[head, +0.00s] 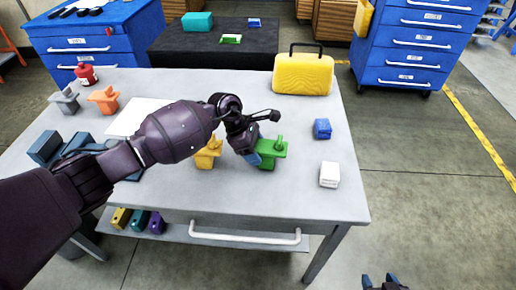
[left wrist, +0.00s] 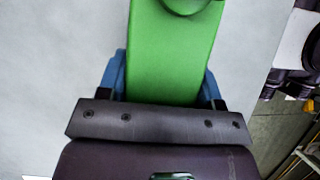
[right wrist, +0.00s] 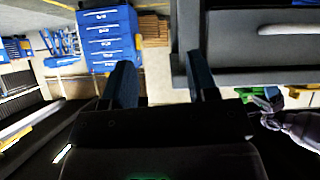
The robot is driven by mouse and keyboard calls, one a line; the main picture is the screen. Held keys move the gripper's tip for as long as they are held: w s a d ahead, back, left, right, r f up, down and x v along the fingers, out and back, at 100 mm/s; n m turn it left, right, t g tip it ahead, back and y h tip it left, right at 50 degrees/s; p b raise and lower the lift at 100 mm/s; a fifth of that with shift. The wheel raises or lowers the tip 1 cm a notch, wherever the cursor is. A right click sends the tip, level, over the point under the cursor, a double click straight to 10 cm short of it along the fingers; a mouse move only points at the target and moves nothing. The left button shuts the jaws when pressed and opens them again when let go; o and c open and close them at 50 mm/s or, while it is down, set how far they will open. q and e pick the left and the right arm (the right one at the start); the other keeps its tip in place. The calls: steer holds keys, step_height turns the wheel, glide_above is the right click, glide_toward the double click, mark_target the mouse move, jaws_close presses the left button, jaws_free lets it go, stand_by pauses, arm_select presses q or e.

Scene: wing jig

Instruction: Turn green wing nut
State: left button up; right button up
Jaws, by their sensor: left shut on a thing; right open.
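The green wing nut piece (head: 271,152) stands on the grey table, right of the middle. It fills the upper middle of the left wrist view (left wrist: 172,55), with a rounded knob on its top. My left gripper (head: 256,160) is shut on the green piece, with one blue finger on each side of it in the left wrist view (left wrist: 160,80). The arm hides part of the piece in the head view. My right gripper (head: 383,283) is open and empty, low in front of the table; its two fingers stand apart in the right wrist view (right wrist: 160,85).
A yellow wing nut piece (head: 207,154) stands just left of the green one. A blue block (head: 322,129) and a white block (head: 329,175) lie to the right. A yellow case (head: 303,74) stands at the back. Orange (head: 104,99) and grey (head: 65,100) pieces stand at the left.

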steer(key=shift+o, duration=1.1)
steer(key=shift+w+a+r, duration=0.1)
steer(key=shift+w+r, duration=0.15)
steer(key=shift+w, duration=0.05)
steer(key=w+a+r+n+t+y, duration=0.6)
steer(key=w+a+r+n+y, duration=0.15)
steer(key=w+r+n, duration=0.3)
steer(key=w+a+r+n+g+y, duration=0.1)
steer(key=a+r+n+g+y, duration=0.3)
steer(key=a+r+n+y, duration=0.55)
step_height(320, 180, up, 8)
steer(key=n+g+h, duration=1.2)
steer(key=n+g, duration=0.1)
steer(key=n, duration=1.9)
glide_above(280, 143)
steer(key=w+d, duration=0.1)
steer(key=d, duration=0.4)
steer(key=x, duration=1.2)
steer(key=shift+w+d, duration=0.1)
steer(key=shift+d, duration=0.15)
